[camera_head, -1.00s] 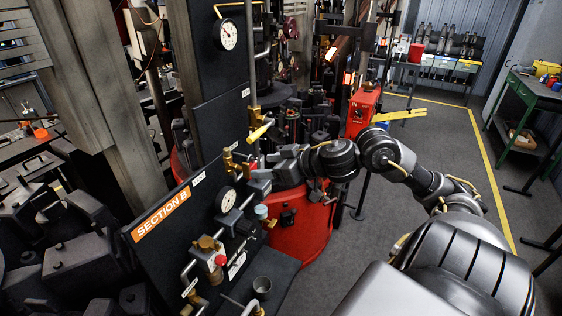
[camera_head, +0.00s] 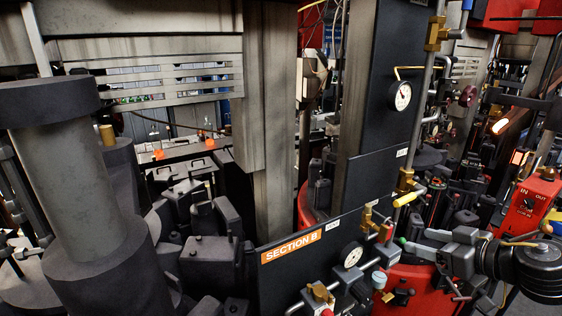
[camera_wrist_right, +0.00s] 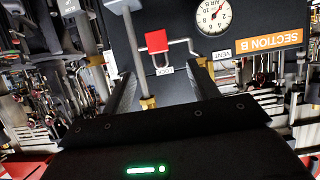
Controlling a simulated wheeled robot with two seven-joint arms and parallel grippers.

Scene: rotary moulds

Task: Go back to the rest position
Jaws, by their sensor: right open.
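My right gripper (camera_head: 414,242) comes in from the right in the head view, with its fingers spread and nothing seen between them. It is in front of the dark control panel, just below a yellow-handled valve (camera_head: 408,198). In the right wrist view, the two open fingers (camera_wrist_right: 166,78) point at the panel, which appears upside down, with a red block on a pipe (camera_wrist_right: 157,41) and a gauge (camera_wrist_right: 213,15). Whether the fingers touch any pipework I cannot tell. My left gripper is not in view.
The panel with the orange SECTION B label (camera_head: 291,246) carries pipes, brass valves and gauges close to the right gripper. A red IN/OUT box (camera_head: 531,203) stands at the right. Dark mould blocks (camera_head: 209,262) and a thick grey column (camera_head: 82,190) fill the left.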

